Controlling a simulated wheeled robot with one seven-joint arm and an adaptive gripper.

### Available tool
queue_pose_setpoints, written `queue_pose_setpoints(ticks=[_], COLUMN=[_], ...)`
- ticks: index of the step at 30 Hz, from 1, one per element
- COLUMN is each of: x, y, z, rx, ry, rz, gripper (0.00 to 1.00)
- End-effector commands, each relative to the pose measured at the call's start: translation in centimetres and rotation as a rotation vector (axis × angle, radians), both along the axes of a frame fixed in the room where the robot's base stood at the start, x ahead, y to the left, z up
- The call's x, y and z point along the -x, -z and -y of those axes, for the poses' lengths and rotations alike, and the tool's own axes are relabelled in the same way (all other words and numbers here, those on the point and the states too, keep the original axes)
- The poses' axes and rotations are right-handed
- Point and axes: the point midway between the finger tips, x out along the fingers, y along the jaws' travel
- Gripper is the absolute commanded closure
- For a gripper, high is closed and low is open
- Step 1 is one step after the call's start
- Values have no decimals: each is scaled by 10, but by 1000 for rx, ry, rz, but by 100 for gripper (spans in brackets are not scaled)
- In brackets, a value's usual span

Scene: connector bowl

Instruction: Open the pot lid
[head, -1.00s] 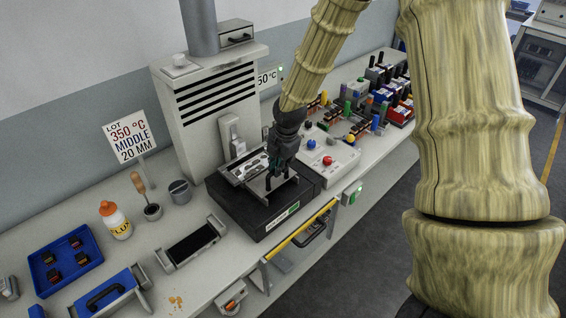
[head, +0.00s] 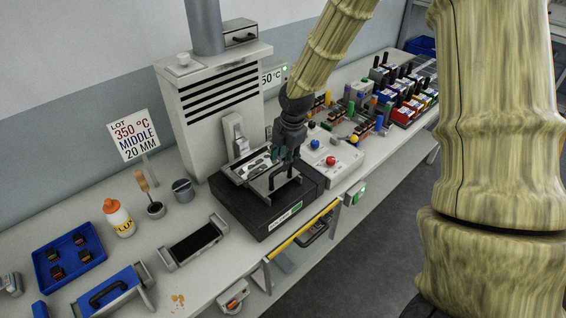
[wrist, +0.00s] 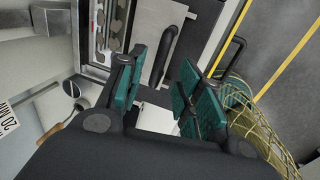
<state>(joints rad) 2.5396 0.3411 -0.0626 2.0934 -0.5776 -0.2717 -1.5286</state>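The pot is a black box (head: 243,217) with a green-and-white label on its front, standing before the grey vented hood. Its lid is a light grey plate (wrist: 150,67) with a black bar handle (wrist: 170,50); the handle also shows in the head view (head: 282,177). Behind the lid, a silvery surface with grey patches (wrist: 113,28) is uncovered. My gripper (wrist: 158,78) is open, with teal pads on both fingers. In the wrist view, the handle's near end shows in the gap between them. In the head view, my gripper (head: 283,153) is over the lid; contact is unclear.
The hood (head: 205,115) stands close behind the pot. A white control box (head: 333,160) with red and blue buttons is to the right. A metal-ended dark tray (head: 193,243), flux bottle (head: 118,218) and blue tray (head: 67,258) are to the left. A yellow rail (head: 300,232) runs along the front.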

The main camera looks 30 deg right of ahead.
Motion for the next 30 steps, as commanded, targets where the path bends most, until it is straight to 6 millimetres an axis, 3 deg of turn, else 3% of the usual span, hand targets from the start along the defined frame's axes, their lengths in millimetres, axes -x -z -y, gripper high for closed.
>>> queue_pose_setpoints(ticks=[15,30], x=[12,15], y=[-66,-79], z=[3,4], rx=[0,0], ry=[-1,-1], rz=[2,0], gripper=[65,65])
